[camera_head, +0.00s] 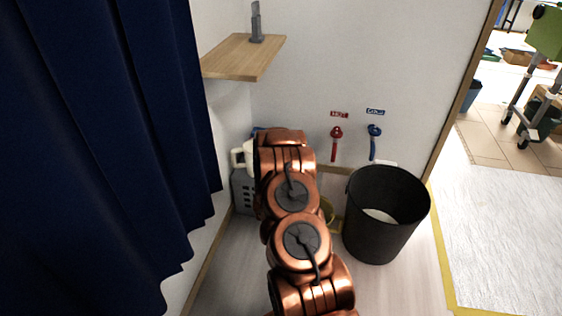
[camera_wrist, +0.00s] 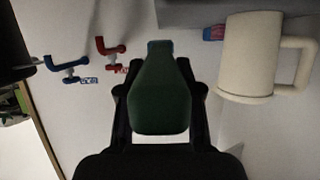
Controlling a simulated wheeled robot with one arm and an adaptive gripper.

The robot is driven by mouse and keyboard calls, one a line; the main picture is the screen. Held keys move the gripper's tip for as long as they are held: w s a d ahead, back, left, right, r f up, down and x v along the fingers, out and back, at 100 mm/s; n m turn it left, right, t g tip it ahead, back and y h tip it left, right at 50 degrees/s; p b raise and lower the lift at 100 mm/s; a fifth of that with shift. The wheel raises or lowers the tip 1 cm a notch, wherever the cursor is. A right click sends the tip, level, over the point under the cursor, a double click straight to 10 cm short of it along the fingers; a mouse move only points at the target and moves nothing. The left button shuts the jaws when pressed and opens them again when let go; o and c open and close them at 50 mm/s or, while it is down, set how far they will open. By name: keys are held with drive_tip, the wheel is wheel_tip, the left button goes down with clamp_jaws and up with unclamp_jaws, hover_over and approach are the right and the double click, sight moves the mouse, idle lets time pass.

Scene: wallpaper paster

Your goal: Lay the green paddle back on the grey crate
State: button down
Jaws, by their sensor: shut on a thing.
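The green paddle (camera_wrist: 160,95) is held in my gripper (camera_wrist: 160,92) in the wrist view, with one dark finger on each side of it. The paddle is dark green with a narrower end toward the top of that picture. The grey crate (camera_head: 243,193) stands in the corner by the wall in the head view, partly hidden behind my copper-coloured arm. A grey surface, likely the crate, shows at the top of the wrist view (camera_wrist: 190,14). In the head view my gripper and the paddle are hidden by my arm. I cannot tell whether the paddle touches the crate.
A cream jug (camera_wrist: 250,55) sits by the grey surface, beside the paddle. A black bin (camera_head: 385,220) stands right of my arm. Red (camera_head: 336,133) and blue (camera_head: 375,131) taps are on the wall. A wooden shelf (camera_head: 235,58) and blue curtain (camera_head: 100,130) are left.

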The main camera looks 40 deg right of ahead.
drive_tip(key=shift+w+d+f, duration=0.1)
drive_tip(key=shift+d, duration=0.1)
drive_tip(key=w+d+b, duration=0.1)
drive_tip(key=w+d, duration=0.2)
drive_tip(key=w, duration=0.1)
drive_tip(key=w+d+f+b, duration=0.1)
drive_tip(key=w+d+b, duration=0.1)
drive_tip(key=w+d, duration=0.1)
drive_tip(key=w+d+b, duration=0.1)
drive_tip(key=w+d, duration=0.3)
drive_tip(key=w, duration=0.1)
drive_tip(key=shift+w+f+b, duration=0.25)
drive_tip(key=shift+f+b, duration=0.1)
wheel_tip(320, 180, down, 3)
drive_tip(key=shift+b, duration=0.55)
drive_tip(key=c, duration=0.8)
unclamp_jaws()
drive_tip(key=shift+o, duration=0.2)
